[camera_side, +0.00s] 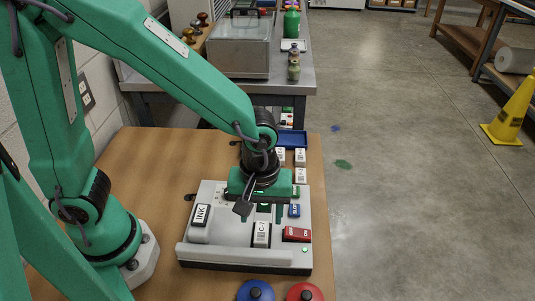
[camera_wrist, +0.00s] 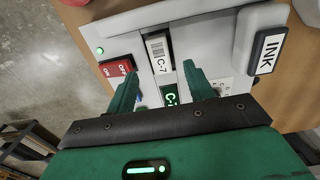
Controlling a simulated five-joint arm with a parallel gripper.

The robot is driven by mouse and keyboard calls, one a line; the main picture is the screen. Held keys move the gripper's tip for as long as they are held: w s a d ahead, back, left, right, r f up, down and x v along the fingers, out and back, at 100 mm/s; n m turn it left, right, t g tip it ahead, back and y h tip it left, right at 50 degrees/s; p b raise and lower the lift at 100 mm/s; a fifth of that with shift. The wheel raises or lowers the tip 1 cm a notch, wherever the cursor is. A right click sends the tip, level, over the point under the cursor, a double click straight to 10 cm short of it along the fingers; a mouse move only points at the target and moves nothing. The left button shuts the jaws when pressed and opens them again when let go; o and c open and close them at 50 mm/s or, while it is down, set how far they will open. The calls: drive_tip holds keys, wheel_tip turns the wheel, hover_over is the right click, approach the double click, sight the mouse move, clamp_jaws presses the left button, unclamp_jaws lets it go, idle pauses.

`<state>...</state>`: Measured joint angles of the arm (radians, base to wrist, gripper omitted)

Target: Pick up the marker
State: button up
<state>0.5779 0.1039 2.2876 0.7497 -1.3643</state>
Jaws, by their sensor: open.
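A white block labelled C-7 (camera_side: 262,234) stands in the middle of a light grey device (camera_side: 222,252). It also shows in the wrist view (camera_wrist: 157,52), ahead of my fingers. No other thing in view is clearly a marker, and I cannot tell for sure that this block is it. My gripper (camera_wrist: 160,74) is open above the device, its two green fingers apart with nothing held between them. A green display reading C- (camera_wrist: 170,96) is partly hidden by my gripper's body. In the side view my gripper (camera_side: 270,212) is just behind the C-7 block.
The device carries an INK block (camera_side: 201,214), a red switch (camera_side: 297,234) and a blue piece (camera_side: 294,210). Several white labelled blocks (camera_side: 300,157) and a blue tray (camera_side: 292,138) lie behind it. Blue (camera_side: 256,291) and red (camera_side: 305,291) round items are at the front.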

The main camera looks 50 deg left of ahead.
sight(262, 231)
drive_tip(key=shift+f, duration=2.6)
drive_tip(key=c, duration=1.1)
drive_tip(key=shift+c, duration=0.2)
drive_tip(key=shift+r, duration=0.1)
drive_tip(key=shift+r, duration=0.65)
wheel_tip(262, 231, up, 3)
drive_tip(key=shift+f, duration=0.15)
drive_tip(key=s+d+r, duration=0.5)
drive_tip(key=s+r, duration=0.2)
drive_tip(key=s, duration=0.3)
drive_tip(key=shift+s, duration=0.3)
